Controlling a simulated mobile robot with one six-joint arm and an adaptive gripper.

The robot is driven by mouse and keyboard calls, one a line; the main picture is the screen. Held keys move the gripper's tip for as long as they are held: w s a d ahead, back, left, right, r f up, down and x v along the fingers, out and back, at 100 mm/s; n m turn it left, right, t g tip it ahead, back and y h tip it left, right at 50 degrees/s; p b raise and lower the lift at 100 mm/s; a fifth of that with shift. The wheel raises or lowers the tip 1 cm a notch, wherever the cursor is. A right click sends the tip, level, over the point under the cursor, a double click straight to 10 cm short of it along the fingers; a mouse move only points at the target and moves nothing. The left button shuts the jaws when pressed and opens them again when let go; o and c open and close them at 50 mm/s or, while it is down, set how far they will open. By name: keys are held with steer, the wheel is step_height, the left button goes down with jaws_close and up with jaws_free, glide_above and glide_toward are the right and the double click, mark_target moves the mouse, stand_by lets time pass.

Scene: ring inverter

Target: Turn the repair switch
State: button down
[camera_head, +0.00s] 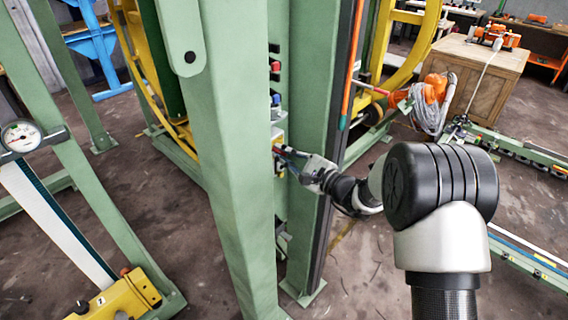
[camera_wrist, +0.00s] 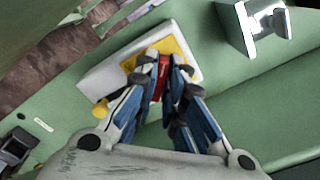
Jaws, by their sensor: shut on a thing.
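The repair switch shows in the wrist view as a red handle (camera_wrist: 163,82) in front of a yellow plate (camera_wrist: 172,46) on a pale box (camera_wrist: 105,78). My gripper (camera_wrist: 165,68) has its two blue-and-grey fingers closed on the red handle, one on each side. The fingers hide most of the handle, so its turn angle cannot be told. In the head view my gripper (camera_head: 282,151) reaches left between two green posts to the yellow switch plate (camera_head: 278,136). The near post hides part of the box there.
A near green post (camera_head: 225,150) stands just left of my gripper. Red (camera_head: 275,67) and blue (camera_head: 276,100) controls sit above the switch. A silver-and-dark fitting (camera_wrist: 262,22) juts from the green panel (camera_wrist: 255,85).

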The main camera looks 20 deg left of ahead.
steer(key=n, duration=0.3)
steer(key=shift+s+n+b, duration=0.1)
steer(key=shift+n+b, duration=0.3)
steer(key=n, duration=0.4)
steer(key=shift+f+n, duration=0.15)
steer(key=shift+n, duration=0.15)
steer(key=c, duration=1.7)
jaws_free()
steer(key=shift+d, duration=0.1)
steer(key=v, duration=1.1)
steer(key=shift+s+d, duration=0.2)
steer(key=shift+d, duration=0.15)
